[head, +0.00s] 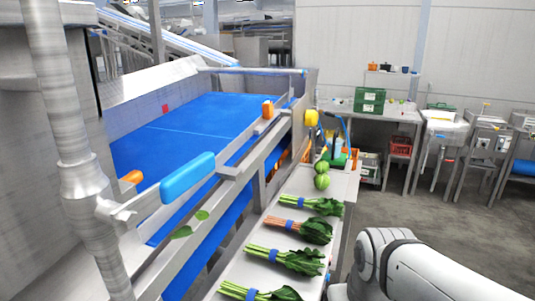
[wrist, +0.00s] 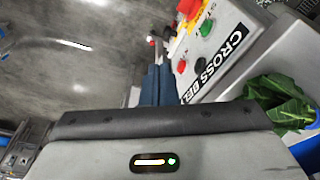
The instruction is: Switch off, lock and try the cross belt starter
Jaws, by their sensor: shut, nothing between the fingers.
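The cross belt starter (wrist: 232,28) is a pale grey box at the upper right of the wrist view, its lettering partly cut off. On its face are a red rotary handle on a yellow plate (wrist: 190,10), a red button (wrist: 206,27), a green button (wrist: 181,66) and a black knob (wrist: 200,65). The handle is cut by the top edge, so I cannot tell its position. My gripper (wrist: 159,68) is shut and empty, its dark blue fingers close beside the box's lettered edge; contact is unclear. I cannot make out the starter or my gripper in the head view.
A blue belt (head: 200,125) with a metal side frame runs along the left. Bunches of greens (head: 290,260) lie on a narrow bench (head: 262,222) beside it; leaves also show right of my gripper in the wrist view (wrist: 278,98). Tables stand at the back right, with open floor before them.

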